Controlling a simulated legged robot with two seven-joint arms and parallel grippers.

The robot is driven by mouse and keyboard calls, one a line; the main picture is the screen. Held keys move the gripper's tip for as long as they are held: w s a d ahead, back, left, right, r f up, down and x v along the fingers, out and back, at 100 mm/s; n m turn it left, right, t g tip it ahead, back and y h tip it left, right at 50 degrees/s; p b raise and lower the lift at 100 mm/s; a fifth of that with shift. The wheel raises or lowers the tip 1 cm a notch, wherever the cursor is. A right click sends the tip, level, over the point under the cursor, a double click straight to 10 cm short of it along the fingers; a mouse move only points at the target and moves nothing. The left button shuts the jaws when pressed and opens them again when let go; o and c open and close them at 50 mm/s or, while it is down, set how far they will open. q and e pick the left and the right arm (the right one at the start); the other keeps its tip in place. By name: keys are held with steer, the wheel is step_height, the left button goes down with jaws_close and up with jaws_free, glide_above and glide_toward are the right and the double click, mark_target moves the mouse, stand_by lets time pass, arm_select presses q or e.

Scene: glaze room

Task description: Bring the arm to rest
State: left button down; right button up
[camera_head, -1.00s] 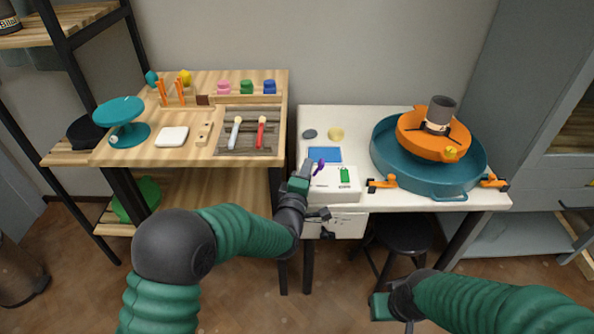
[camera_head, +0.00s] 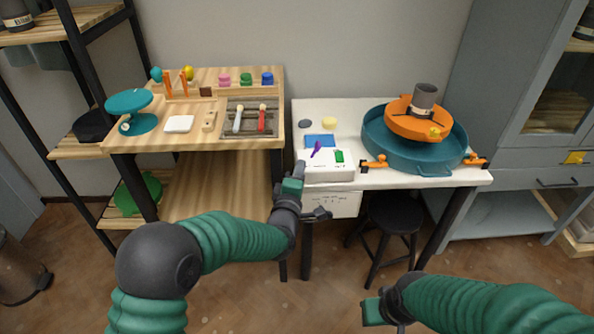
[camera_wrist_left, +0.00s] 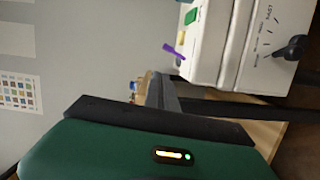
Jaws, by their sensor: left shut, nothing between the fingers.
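My left arm comes in from the left in the head view, and its gripper (camera_head: 301,170) is shut and empty. It hangs in front of the gap between the wooden table and the white table, near the left front edge of a white box. In the left wrist view the shut fingers (camera_wrist_left: 160,90) point up the picture, with nothing between them. My right arm comes in at the lower right, and its gripper (camera_head: 371,312) hangs over the floor. Whether the right gripper is open or shut does not show clearly.
The white box (camera_head: 330,172) carries a purple item (camera_head: 316,149) and a green item (camera_head: 339,156). A teal basin (camera_head: 390,154) stands on the white table (camera_head: 440,177). A wooden table (camera_head: 150,147) stands left. A black stool (camera_head: 392,215) stands below.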

arm_select(q)
steer(key=s+a+f+m+g+y, duration=0.1)
steer(key=s+a+f+m+g, duration=0.35)
steer(key=s+a, duration=0.25)
steer(key=s+a+f+m+g+y, duration=0.25)
steer(key=s+a+f+m, duration=0.2)
steer(key=s+a, duration=0.25)
steer(key=s+a+f+m+g+y, duration=0.1)
steer(key=s+a+f+m+g, duration=0.25)
steer(key=s, duration=0.75)
steer(key=s+a+f+m+g, duration=0.15)
steer(key=s+a+g, duration=0.25)
steer(key=s+a, duration=0.45)
steer(key=w+d+p+v, duration=0.1)
steer(key=w+p+v, duration=0.1)
steer(key=p+v, duration=1)
steer(key=w+d+r+p+v, duration=0.1)
steer(key=p+v, duration=1.1)
steer(key=shift+w+r+p, duration=0.3)
steer(key=shift+w, duration=0.05)
steer(key=shift+d, duration=0.1)
